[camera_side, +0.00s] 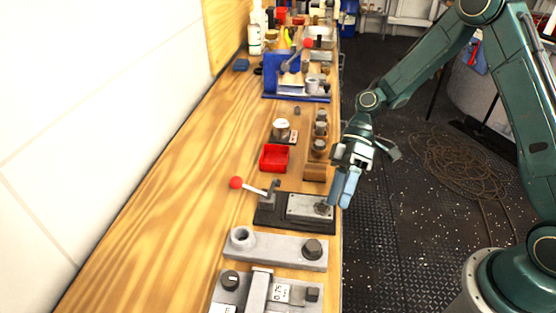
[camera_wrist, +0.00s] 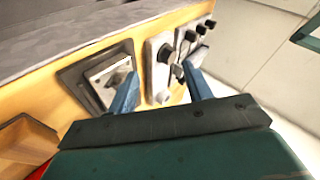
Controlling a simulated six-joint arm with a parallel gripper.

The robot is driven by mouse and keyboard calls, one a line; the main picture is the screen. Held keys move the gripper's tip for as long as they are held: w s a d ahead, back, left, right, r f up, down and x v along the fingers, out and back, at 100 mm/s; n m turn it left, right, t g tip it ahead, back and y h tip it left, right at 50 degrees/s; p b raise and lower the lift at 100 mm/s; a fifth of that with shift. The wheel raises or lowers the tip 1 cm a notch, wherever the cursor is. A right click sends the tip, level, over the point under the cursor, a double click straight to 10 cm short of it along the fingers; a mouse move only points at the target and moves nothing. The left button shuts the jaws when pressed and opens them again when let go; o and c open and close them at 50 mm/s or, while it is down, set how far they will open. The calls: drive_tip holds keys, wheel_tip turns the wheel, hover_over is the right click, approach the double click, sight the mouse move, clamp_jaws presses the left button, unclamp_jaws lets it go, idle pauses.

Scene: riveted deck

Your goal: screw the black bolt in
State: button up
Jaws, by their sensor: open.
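In the side view a grey plate (camera_side: 275,250) lies across the bench, with a raised round boss with a hole (camera_side: 241,237) at its left end. A dark hex-headed bolt (camera_side: 312,248) stands at its right end; it looks like the black bolt. How deep it sits cannot be told. My gripper (camera_side: 344,191) is open and empty, its blue fingers pointing down at the bench's right edge, above and beyond the plate. In the wrist view the plate (camera_wrist: 157,82) shows between and beyond the fingertips (camera_wrist: 160,84); the dark bolt there is small and blurred.
A black fixture (camera_side: 264,215) with a silver plate and red-balled lever (camera_side: 236,183) stands close to my fingers. A red bin (camera_side: 274,158), wooden block (camera_side: 316,172) and blue vise-like fixture (camera_side: 282,75) stand farther back. A grey clamp block (camera_side: 230,290) is nearest. The bench's left side is clear.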

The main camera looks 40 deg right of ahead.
sight(316, 242)
drive_tip(key=d+n+y, duration=0.1)
drive_tip(key=n, duration=0.1)
drive_tip(key=d+n+y, duration=0.1)
drive_tip(key=n, duration=0.3)
drive_tip(key=d+n+y, duration=0.1)
drive_tip(key=n, duration=0.1)
drive_tip(key=d+n+y, duration=0.1)
drive_tip(key=n, duration=0.1)
drive_tip(key=shift+w+d+r+t, duration=0.15)
drive_tip(key=shift+r+t, duration=0.15)
drive_tip(key=shift+t, duration=0.1)
drive_tip(key=x, duration=1.3)
drive_tip(key=shift+a+f, duration=0.1)
drive_tip(key=shift+a, duration=0.3)
drive_tip(key=c, duration=1)
drive_tip(key=shift+m+t, duration=0.3)
drive_tip(key=shift+t, duration=0.2)
